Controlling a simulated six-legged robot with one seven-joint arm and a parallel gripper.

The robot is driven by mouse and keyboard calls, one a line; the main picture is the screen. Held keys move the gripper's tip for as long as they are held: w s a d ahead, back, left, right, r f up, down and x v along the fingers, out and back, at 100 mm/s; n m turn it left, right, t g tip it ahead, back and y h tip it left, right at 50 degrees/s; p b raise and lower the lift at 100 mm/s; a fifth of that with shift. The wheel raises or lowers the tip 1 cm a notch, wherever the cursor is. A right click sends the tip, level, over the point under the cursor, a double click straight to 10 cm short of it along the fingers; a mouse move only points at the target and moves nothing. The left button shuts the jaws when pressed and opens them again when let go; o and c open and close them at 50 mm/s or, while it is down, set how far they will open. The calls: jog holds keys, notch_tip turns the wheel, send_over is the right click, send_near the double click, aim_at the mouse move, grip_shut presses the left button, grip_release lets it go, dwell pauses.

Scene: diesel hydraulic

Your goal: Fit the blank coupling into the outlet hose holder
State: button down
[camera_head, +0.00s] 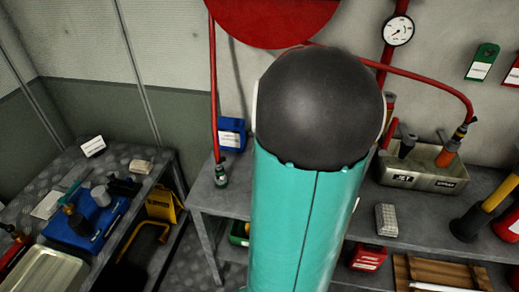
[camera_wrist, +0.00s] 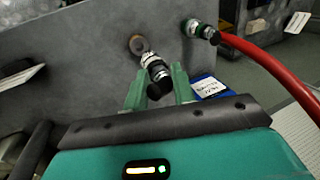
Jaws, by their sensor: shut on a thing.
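In the wrist view, my gripper (camera_wrist: 159,88) has its two green fingers around a metal coupling with a black end, the blank coupling (camera_wrist: 154,64). The coupling is tilted, its silver end toward a round brownish ring (camera_wrist: 137,43) on the grey bench top. This ring may be the outlet hose holder; I cannot tell for sure, nor whether the coupling touches it. In the head view, my own arm hides the gripper, the coupling and that ring.
A green hose coupling (camera_wrist: 200,30) on a red hose (camera_wrist: 252,62) stands right of the ring. A blue labelled box (camera_head: 231,134) is close by. The left bench (camera_head: 125,160) carries tools.

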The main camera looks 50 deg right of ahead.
jog(key=shift+f, duration=2.65)
jog(key=shift+f, duration=1.5)
jog(key=c, duration=1.1)
grip_release()
jog(key=shift+s+r, duration=0.1)
jog(key=shift+r, duration=0.1)
jog(key=v, duration=1.3)
jog(key=shift+d+r, duration=0.1)
jog(key=shift+r, duration=0.2)
